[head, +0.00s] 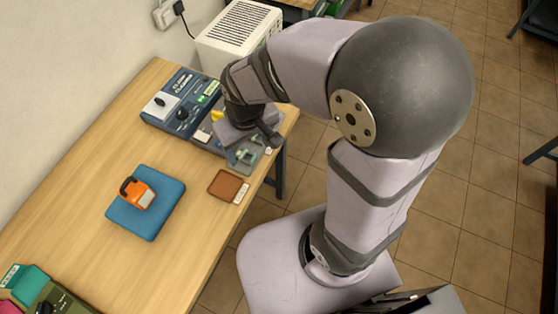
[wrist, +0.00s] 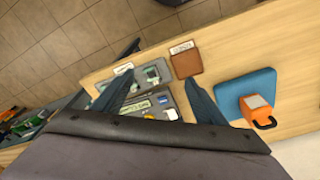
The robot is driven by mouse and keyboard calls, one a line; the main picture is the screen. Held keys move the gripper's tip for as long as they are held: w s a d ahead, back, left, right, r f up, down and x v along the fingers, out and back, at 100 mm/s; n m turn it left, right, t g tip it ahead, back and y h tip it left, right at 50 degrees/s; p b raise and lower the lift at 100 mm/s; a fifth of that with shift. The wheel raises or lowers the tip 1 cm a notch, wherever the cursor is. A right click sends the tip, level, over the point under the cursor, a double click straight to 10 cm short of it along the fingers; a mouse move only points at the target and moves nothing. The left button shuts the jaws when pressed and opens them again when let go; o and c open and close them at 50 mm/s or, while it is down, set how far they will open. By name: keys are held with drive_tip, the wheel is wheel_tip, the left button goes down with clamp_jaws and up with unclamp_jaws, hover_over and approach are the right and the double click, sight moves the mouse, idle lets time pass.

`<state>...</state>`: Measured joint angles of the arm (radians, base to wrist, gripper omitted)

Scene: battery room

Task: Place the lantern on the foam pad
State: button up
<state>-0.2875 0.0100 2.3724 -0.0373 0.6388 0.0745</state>
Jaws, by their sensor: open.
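The orange lantern (head: 139,193) with a dark handle rests on the blue foam pad (head: 153,224) at the middle of the table. In the wrist view the lantern (wrist: 257,107) is on the pad (wrist: 228,90) at the right. It seems to lie on its side or lean, though I cannot tell which. My gripper (head: 266,142) is at the far end of the table, above a grey tray, well apart from the lantern. In the wrist view its two dark fingers (wrist: 157,90) are spread apart with nothing between them.
A grey tray (wrist: 157,74) with small parts lies below my gripper. A brown square mat (head: 226,186) with a label lies beside it. A blue device (head: 180,103) stands by the wall; a green device (head: 50,297) is at the near left. Bare wood surrounds the pad.

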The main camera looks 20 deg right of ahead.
drive_tip(key=s+d+m+g, duration=0.1)
drive_tip(key=s+d+m, duration=0.1)
drive_tip(key=s+d, duration=0.5)
drive_tip(key=shift+d+f+m, duration=0.4)
drive_tip(key=shift+d+f, duration=0.05)
drive_tip(key=shift+d, duration=0.05)
idle(0.6)
